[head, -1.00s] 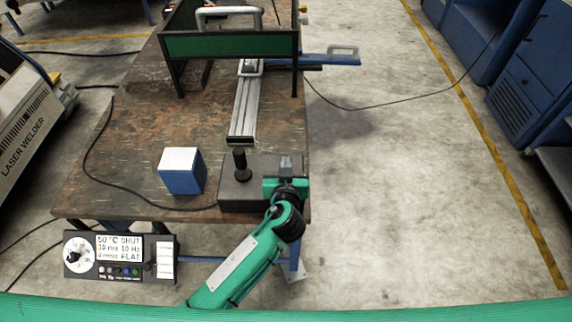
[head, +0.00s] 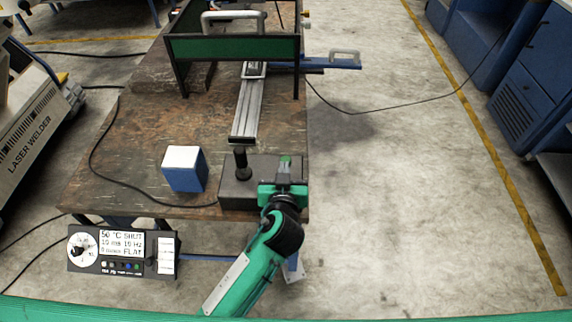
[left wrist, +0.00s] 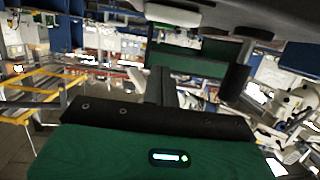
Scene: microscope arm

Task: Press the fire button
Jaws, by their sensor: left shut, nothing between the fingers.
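A dark control box (head: 237,192) with an upright black joystick (head: 240,163) sits at the near right corner of the workbench. My left gripper (head: 285,168) reaches over the right part of this box from the near side, its fingers shut and empty. I cannot make out a fire button; the gripper covers much of the box's right side. I cannot tell whether the fingertips touch the box. In the left wrist view the dark fingers (left wrist: 160,86) point away from the green gripper body. My right gripper is not in view.
A blue box with a white top (head: 184,170) stands left of the control box. A grey rail (head: 245,110) leads back to a green-panelled guard (head: 220,47). A panel with a dial and display (head: 122,252) is at the near left. A black cable crosses the bench.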

